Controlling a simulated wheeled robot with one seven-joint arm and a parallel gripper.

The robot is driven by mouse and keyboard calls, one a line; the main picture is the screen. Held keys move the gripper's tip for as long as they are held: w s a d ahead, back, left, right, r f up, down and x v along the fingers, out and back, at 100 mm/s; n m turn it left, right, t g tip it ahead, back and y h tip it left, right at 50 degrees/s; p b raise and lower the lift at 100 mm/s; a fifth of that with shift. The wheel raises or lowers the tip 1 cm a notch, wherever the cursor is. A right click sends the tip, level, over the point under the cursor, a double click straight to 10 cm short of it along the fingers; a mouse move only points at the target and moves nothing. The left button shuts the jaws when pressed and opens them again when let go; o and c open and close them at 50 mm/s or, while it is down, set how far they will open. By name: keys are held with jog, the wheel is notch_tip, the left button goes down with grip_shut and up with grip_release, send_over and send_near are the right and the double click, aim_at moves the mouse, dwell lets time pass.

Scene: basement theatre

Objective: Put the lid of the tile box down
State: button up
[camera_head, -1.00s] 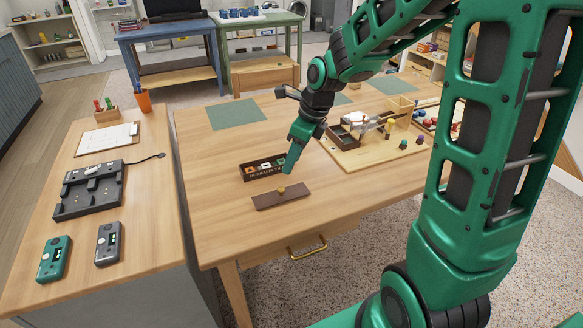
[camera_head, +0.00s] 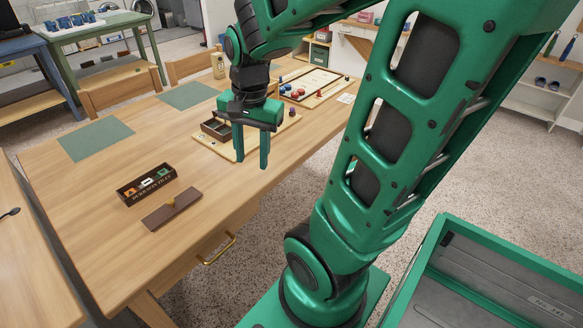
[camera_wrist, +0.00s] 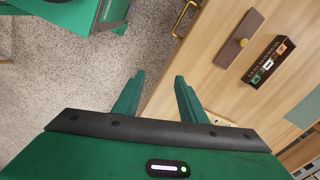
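The tile box (camera_head: 150,194) is a small dark box with lettering on its side, standing open on the wooden table with coloured tiles inside. In the wrist view the lid (camera_wrist: 238,39) and the tile box (camera_wrist: 269,62) lie at the upper right. My gripper (camera_head: 250,162) is to the right of both, raised near the table's front edge. Its two fingers (camera_wrist: 157,98) are spread apart with nothing between them.
A wooden tray with a small compartment box (camera_head: 217,129) sits behind my gripper. A board with coloured balls (camera_head: 318,84) is farther back. Green mats (camera_head: 96,139) lie on the table. A grey bin with a green rim (camera_head: 440,225) stands at the lower right.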

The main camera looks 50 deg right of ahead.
jog(key=s+d+n+g, duration=0.1)
jog(key=s+d+n, duration=0.1)
jog(key=s+n, duration=0.5)
jog(key=s, duration=0.4)
jog(key=shift+s+r+n, duration=0.25)
jog(key=shift+s+n, duration=0.05)
jog(key=shift+w+f, duration=0.25)
jog(key=shift+w, duration=0.4)
